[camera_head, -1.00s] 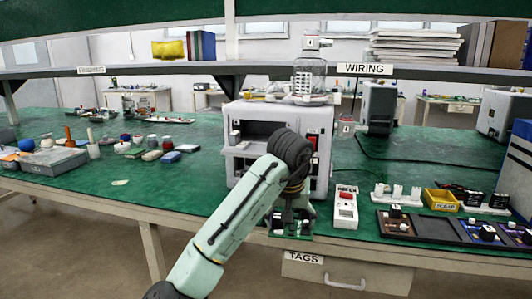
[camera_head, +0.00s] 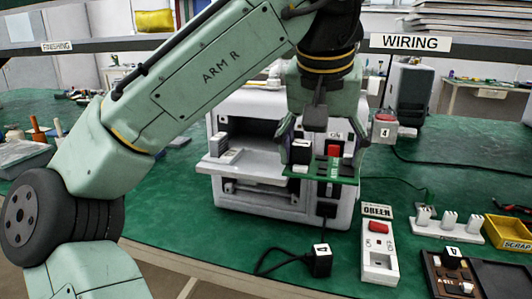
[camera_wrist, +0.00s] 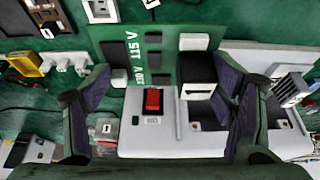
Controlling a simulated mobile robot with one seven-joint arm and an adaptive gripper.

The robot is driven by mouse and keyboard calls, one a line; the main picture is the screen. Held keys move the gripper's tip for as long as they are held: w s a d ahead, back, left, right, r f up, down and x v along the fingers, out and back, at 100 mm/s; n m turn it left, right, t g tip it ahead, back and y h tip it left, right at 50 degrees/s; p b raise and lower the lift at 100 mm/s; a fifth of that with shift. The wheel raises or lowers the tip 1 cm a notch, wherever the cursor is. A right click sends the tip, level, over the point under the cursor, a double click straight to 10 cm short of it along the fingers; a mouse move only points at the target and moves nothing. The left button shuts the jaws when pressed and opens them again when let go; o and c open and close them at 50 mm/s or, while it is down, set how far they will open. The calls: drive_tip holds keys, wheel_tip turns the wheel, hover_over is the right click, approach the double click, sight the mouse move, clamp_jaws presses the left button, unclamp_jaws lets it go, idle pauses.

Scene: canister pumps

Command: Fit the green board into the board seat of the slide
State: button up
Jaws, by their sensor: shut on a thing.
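The green board (camera_head: 347,170) is in my gripper (camera_head: 322,155), held roughly level in front of the right part of the white pump unit (camera_head: 285,208). In the wrist view the board (camera_wrist: 138,78) carries dark and grey blocks and "115 V" and "230 V" lettering. My gripper's fingers (camera_wrist: 160,92) are at its two sides; the exact contact is hard to see. The pale slide (camera_head: 258,172) sticks out of the unit's open bay, left of the board, with a grey finned block at its left end. I cannot make out the board seat. A red switch (camera_head: 334,150) shows behind the board.
A black plug labelled 4 (camera_head: 320,262) lies with its cable in front of the unit. A white tester with a red button (camera_head: 379,250) stands to the right, near white sockets (camera_head: 449,224) and the yellow scrap bin (camera_head: 509,232). Green bench is clear at front left.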

drive_tip(key=p, duration=0.3)
approach(264, 161)
drive_tip(key=shift+w+d+f, duration=0.6)
drive_tip(key=shift+w+f, duration=0.1)
drive_tip(key=shift+f, duration=0.25)
drive_tip(key=shift+w+a, duration=0.35)
drive_tip(key=shift+w, duration=0.1)
wheel_tip(264, 161, down, 3)
drive_tip(key=shift+s, duration=0.1)
drive_tip(key=shift+d+f, duration=0.15)
drive_tip(key=shift+f, duration=0.15)
drive_tip(key=o, duration=1.1)
drive_tip(key=shift+o, duration=0.3)
drive_tip(key=v, duration=1.2)
